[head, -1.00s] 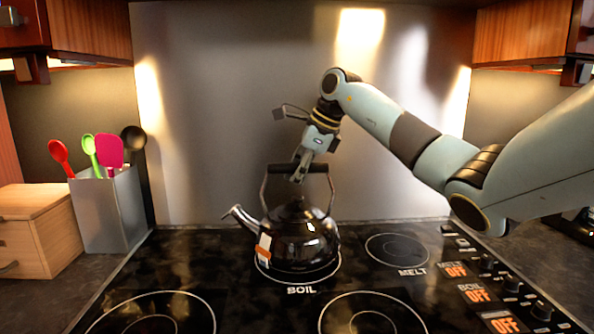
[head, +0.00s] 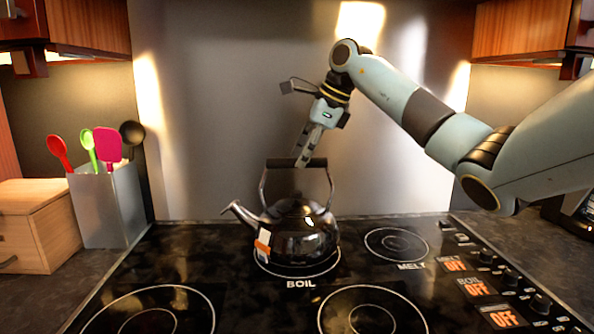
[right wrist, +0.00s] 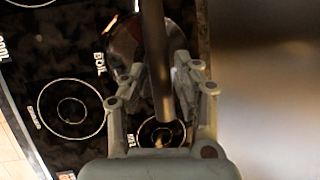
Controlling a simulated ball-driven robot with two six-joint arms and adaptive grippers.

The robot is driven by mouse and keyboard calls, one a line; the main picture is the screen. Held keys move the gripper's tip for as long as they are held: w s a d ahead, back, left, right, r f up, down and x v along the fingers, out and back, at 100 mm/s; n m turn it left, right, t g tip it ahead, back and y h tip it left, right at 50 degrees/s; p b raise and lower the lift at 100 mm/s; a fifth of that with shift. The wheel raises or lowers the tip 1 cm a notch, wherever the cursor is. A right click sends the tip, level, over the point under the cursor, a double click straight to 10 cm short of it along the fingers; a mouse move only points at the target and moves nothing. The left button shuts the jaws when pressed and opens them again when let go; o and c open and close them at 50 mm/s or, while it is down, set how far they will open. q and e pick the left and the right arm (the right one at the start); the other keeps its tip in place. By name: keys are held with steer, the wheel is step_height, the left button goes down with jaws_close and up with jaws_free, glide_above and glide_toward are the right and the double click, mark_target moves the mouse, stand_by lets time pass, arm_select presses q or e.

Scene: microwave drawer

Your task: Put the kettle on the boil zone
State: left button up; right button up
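The dark, glossy kettle (head: 300,232) stands upright on the boil zone (head: 298,271), a ring above the word BOIL. Its spout points left and an orange and white tag hangs at its left side. Its arched handle (head: 317,163) is up. My right gripper (head: 303,158) is at the top of the handle, pointing down. In the right wrist view, the right gripper (right wrist: 160,80) is open, its fingers apart on either side of the handle bar (right wrist: 154,50). The kettle body (right wrist: 125,45) shows below, partly hidden. My left gripper is not in view.
The melt zone (head: 396,244) is empty, right of the kettle. Two front rings are clear. Knobs (head: 510,278) with lit OFF displays line the right edge. A utensil holder (head: 107,205) and a wooden drawer box (head: 38,228) stand left. A metal wall (head: 230,120) is behind.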

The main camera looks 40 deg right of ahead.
steer(key=v, duration=0.7)
steer(key=shift+s+r+b, duration=0.2)
steer(key=shift+r+b, duration=0.15)
steer(key=shift+b, duration=0.05)
steer(key=shift+f, duration=0.1)
